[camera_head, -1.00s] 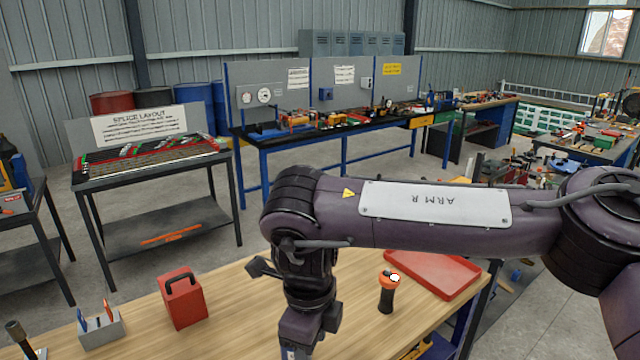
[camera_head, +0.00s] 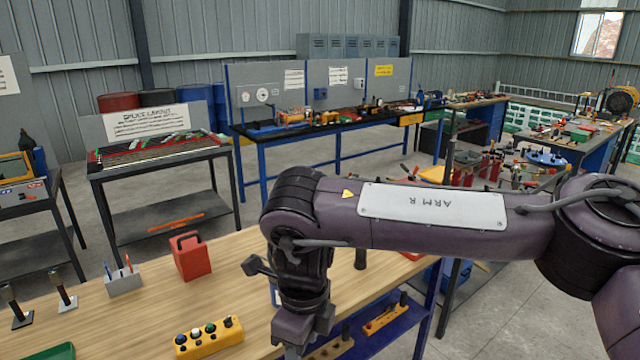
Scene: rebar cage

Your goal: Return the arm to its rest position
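My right arm (camera_head: 430,217), marked ARM R, reaches in from the right and bends down at its wrist over the wooden workbench (camera_head: 235,265). Its gripper end (camera_head: 298,345) runs out of the bottom edge of the picture, so the fingertips are hidden. I cannot see whether it is open or shut or holds anything. My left arm and gripper are not in view.
On the bench are a red box (camera_head: 190,256), a grey holder (camera_head: 124,282), a yellow button box (camera_head: 208,338) and upright tools on stands (camera_head: 62,292). A splice-layout table (camera_head: 160,150) stands behind. Concrete floor lies open between the tables.

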